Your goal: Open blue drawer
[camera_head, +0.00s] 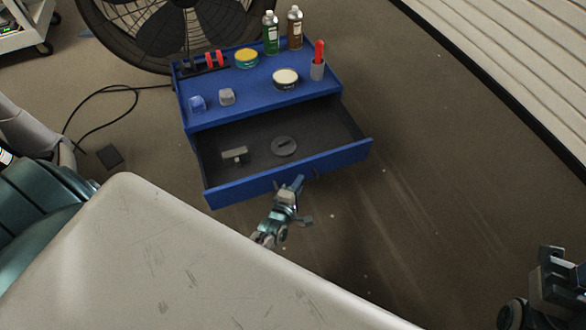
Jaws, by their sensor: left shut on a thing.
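The blue drawer (346,158) is pulled well out from the blue cabinet (188,110). Inside it lie a grey T-shaped piece (234,154) and a dark round disc (284,146). My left gripper (296,186) is at the outside of the drawer's front panel, near its middle, and is shut on the drawer's handle. The handle itself is mostly hidden by the fingers. My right gripper (556,280) is partly in view at the lower right, away from the drawer; its fingers are not clear.
On the cabinet top stand a green bottle (271,34), a brown bottle (294,28), a yellow tin (246,58), a pale-lidded tin (286,79) and a grey cup (318,69) with a red-handled tool. A large fan (165,30) stands behind. The floor to the right is clear.

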